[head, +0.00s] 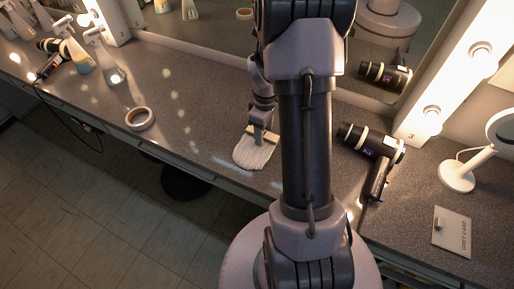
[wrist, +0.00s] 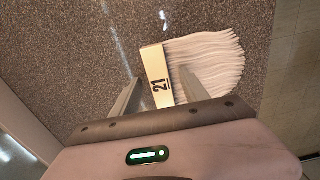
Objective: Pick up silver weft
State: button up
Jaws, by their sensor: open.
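The silver weft (head: 253,153) is a flat, pale bundle of hair lying on the grey speckled counter, near its front edge. In the wrist view the weft (wrist: 207,58) fans out to the right from a cream band (wrist: 156,75) marked 21. My gripper (head: 262,130) is over the band end of the weft. In the wrist view my gripper (wrist: 160,82) is open, one finger left of the band and the other on its right, over the hair. I cannot tell whether the fingers touch the weft.
A tape roll (head: 140,118) lies left on the counter (head: 205,120). A hair dryer (head: 372,150), grey card (head: 452,232) and round mirror on a stand (head: 458,175) are at right. Spray bottles (head: 106,60) and another dryer (head: 50,62) stand far left. A large mirror backs the counter.

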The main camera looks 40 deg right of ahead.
jog(key=shift+r, duration=0.1)
jog(key=shift+c, duration=0.2)
grip_shut()
